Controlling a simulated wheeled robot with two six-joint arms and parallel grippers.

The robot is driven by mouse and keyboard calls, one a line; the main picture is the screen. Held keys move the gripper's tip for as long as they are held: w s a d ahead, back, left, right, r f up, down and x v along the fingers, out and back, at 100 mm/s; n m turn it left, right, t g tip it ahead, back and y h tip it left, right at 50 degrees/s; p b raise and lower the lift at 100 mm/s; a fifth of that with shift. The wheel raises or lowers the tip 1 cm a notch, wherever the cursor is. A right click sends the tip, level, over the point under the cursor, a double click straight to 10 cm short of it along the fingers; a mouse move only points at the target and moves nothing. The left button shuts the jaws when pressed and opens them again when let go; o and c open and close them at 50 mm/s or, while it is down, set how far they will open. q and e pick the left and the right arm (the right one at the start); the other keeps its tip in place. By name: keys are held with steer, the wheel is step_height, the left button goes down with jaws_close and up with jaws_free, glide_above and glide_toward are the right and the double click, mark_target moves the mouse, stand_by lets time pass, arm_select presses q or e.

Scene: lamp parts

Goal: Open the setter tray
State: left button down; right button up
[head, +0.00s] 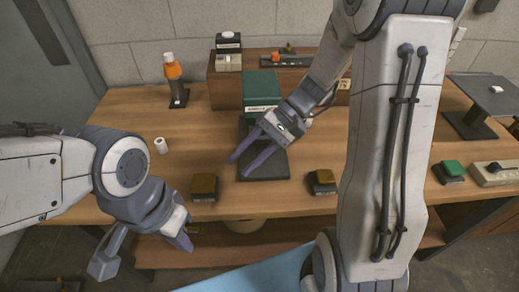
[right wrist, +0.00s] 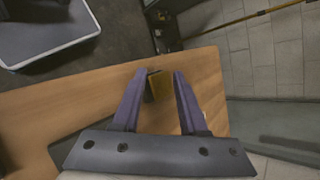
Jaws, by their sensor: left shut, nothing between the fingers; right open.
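A dark grey flat plate (head: 266,166) lies on the bench in front of a green box (head: 262,88) with a pale label. Which of these is the setter tray I cannot tell for sure. My right gripper (head: 238,168) is open and empty, its purple fingers over the plate's left side. In the right wrist view its fingers (right wrist: 158,98) are spread, with a brown-yellow block (right wrist: 161,86) beyond them. I cannot see contact with the plate. My left gripper (head: 187,243) is shut and empty, low at the bench's front edge.
Brown-topped blocks stand left (head: 204,187) and right (head: 321,182) of the plate. A small white cylinder (head: 160,145) and an orange bottle (head: 173,72) are to the left. A green button box (head: 452,172) is far right. The bench between cylinder and plate is clear.

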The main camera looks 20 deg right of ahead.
mark_target(268, 141)
steer(key=w+d+f+m+t+y+b, duration=0.1)
steer(key=w+d+f, duration=0.1)
steer(key=d, duration=0.1)
steer(key=w+d+f+m+t+b, duration=0.1)
steer(key=w+d+f+m+t, duration=0.1)
steer(key=d, duration=0.1)
steer(key=w+d+f+m+t+y+b, duration=0.1)
steer(key=w+d+f+t, duration=0.1)
steer(key=d, duration=0.1)
steer(key=shift+y, duration=0.3)
steer(key=d+f+m+t, duration=0.1)
steer(key=d, duration=0.2)
steer(key=w+d+m+t+b, duration=0.1)
steer(key=d+t, duration=0.1)
steer(key=w+d+f+m+t+b, duration=0.1)
steer(key=d, duration=0.2)
steer(key=shift+w+d+f+m+t, duration=0.15)
steer(key=shift+d+f+m+t, duration=0.15)
steer(key=shift+t, duration=0.1)
steer(key=shift+w+d+f, duration=0.1)
steer(key=shift+w+d, duration=0.05)
steer(key=shift+d, duration=0.1)
steer(key=x, duration=1)
steer(key=shift+w, duration=0.15)
arm_select(q)
step_height(268, 141, down, 7)
steer(key=shift+r, duration=0.1)
arm_select(e)
jaws_close()
